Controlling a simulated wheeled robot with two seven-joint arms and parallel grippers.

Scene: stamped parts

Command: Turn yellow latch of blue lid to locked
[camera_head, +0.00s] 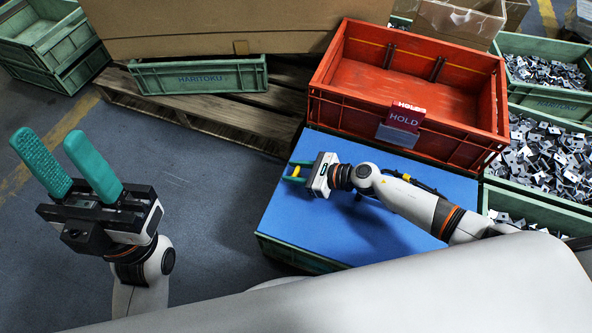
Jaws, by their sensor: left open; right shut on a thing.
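The blue lid (352,225) lies flat on a green crate, in the middle of the head view. The yellow latch (295,172) is a small piece near the lid's left edge, between the fingers of my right gripper (294,171). The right gripper is shut on it, with its arm reaching in from the right across the lid. The gripper body hides part of the latch, so I cannot tell its turn position. My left gripper (66,165) is open and empty, raised over the floor at the left, well apart from the lid.
A red crate (330,107) with a HOLD tag (406,117) stands at the lid's far edge. Green crates (538,210) of stamped metal parts stand at the right. A wooden pallet (200,117) with a cardboard box (210,25) lies behind.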

